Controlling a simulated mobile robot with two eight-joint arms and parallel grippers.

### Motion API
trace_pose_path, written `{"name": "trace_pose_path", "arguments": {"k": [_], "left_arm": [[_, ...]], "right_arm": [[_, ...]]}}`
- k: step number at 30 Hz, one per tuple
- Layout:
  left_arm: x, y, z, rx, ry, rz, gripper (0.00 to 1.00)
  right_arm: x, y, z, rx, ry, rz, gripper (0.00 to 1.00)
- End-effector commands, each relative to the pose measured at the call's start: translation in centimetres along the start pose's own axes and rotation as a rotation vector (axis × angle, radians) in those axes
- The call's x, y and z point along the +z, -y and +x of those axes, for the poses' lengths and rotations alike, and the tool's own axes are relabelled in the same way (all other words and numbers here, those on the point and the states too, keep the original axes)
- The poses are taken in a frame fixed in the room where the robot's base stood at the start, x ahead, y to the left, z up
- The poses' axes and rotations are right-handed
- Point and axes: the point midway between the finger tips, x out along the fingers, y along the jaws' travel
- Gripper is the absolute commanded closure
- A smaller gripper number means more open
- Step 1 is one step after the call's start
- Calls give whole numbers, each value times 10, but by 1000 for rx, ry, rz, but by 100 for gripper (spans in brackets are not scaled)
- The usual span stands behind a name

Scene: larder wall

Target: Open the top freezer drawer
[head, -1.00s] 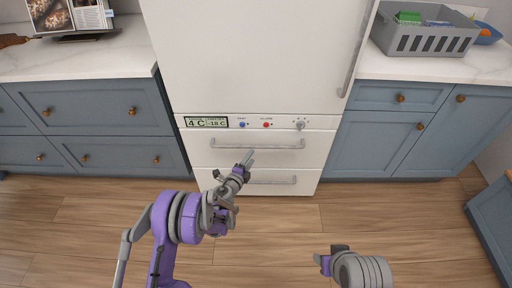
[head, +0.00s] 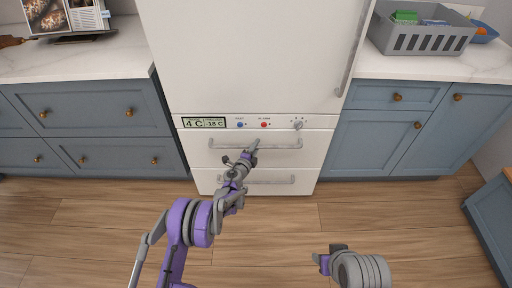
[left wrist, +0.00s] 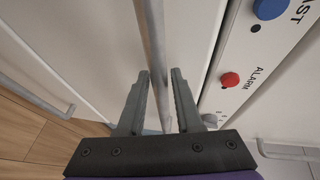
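The top freezer drawer (head: 198,151) is a white front below the control strip, and it looks shut. Its grey bar handle (head: 284,145) runs across it; in the left wrist view the handle (left wrist: 154,40) runs between my fingers. My left gripper (head: 252,150) is at the middle of this handle. In the left wrist view the left gripper (left wrist: 160,100) is open, one finger on each side of the bar, with gaps visible. My right gripper (head: 330,258) is low at the right, away from the fridge, and its fingers are not clear.
The lower drawer's handle (head: 280,181) is just below. The control strip (head: 222,123) with knobs and display is just above. Blue cabinets (head: 105,120) flank the fridge. A grey basket (head: 425,38) stands on the right counter. The wooden floor (head: 285,225) in front is clear.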

Motion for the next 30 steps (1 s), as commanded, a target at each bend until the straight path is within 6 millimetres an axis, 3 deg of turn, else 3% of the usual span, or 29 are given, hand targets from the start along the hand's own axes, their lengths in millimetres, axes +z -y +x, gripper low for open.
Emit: {"name": "trace_pose_path", "arguments": {"k": [1,5,30], "left_arm": [[0,0,0,0,0,0,77],[0,0,0,0,0,0,100],[0,0,0,0,0,0,100]], "right_arm": [[0,0,0,0,0,0,50],[0,0,0,0,0,0,50],[0,0,0,0,0,0,50]]}}
